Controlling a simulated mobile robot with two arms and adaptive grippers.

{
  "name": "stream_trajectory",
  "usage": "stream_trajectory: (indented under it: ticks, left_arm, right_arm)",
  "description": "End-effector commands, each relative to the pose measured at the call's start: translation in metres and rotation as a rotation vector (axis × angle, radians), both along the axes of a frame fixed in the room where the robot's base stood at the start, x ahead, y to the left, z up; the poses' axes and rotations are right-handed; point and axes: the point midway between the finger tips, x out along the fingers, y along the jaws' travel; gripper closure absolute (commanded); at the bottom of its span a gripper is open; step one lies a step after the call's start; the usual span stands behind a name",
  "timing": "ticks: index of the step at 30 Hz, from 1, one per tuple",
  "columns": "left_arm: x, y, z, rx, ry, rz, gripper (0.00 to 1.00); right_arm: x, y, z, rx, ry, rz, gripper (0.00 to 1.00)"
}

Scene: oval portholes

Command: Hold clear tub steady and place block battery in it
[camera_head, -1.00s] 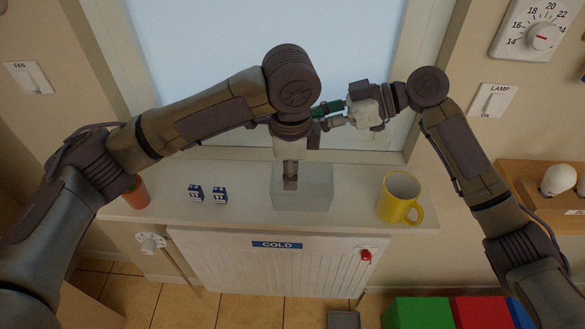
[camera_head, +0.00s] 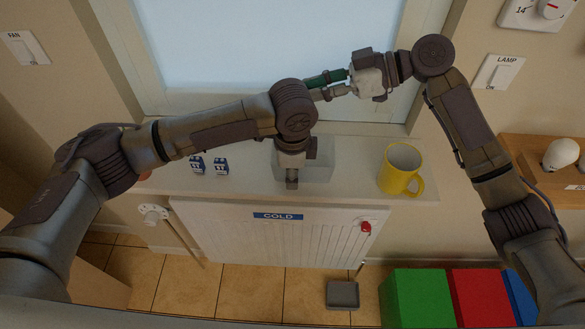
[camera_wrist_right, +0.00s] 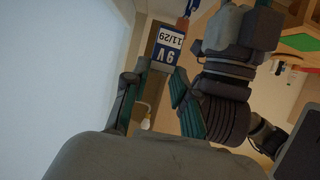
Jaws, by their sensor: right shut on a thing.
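The clear tub (camera_head: 318,168) stands on the sill below the window, partly hidden by my left arm. My left gripper (camera_head: 291,182) points down at the tub's front left side. Its fingers show edge-on, so I cannot tell how far apart they are or whether they touch the tub. My right gripper (camera_head: 316,86) is above and behind the tub, its tips passing behind my left arm. In the right wrist view, the block battery (camera_wrist_right: 166,48), with a blue and white 9V label, is between the green fingers of my right gripper (camera_wrist_right: 158,82). The battery is hidden in the head view.
Two small blue-and-white blocks (camera_head: 209,166) stand left of the tub on the sill (camera_head: 350,186). A yellow mug (camera_head: 400,170) stands right of it. A radiator (camera_head: 300,236) labelled COLD is below. Green, red and blue boxes (camera_head: 420,297) stand on the floor.

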Motion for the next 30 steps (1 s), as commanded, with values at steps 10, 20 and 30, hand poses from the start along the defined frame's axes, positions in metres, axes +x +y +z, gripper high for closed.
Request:
stream_trajectory:
  ticks: [10, 20, 30]
  left_arm:
    - [0.0, 0.0, 0.0, 0.0, 0.0, 0.0, 1.0]
    - [0.0, 0.0, 0.0, -0.001, 0.0, 0.0, 1.0]
    - [0.0, 0.0, 0.001, -0.001, 0.0, 0.0, 1.0]
  right_arm:
    - [0.0, 0.0, 0.0, 0.0, 0.0, 0.0, 1.0]
    - [0.0, 0.0, -0.006, 0.0, 0.001, 0.001, 1.0]
    - [0.0, 0.0, -0.03, 0.001, 0.002, 0.0, 1.0]
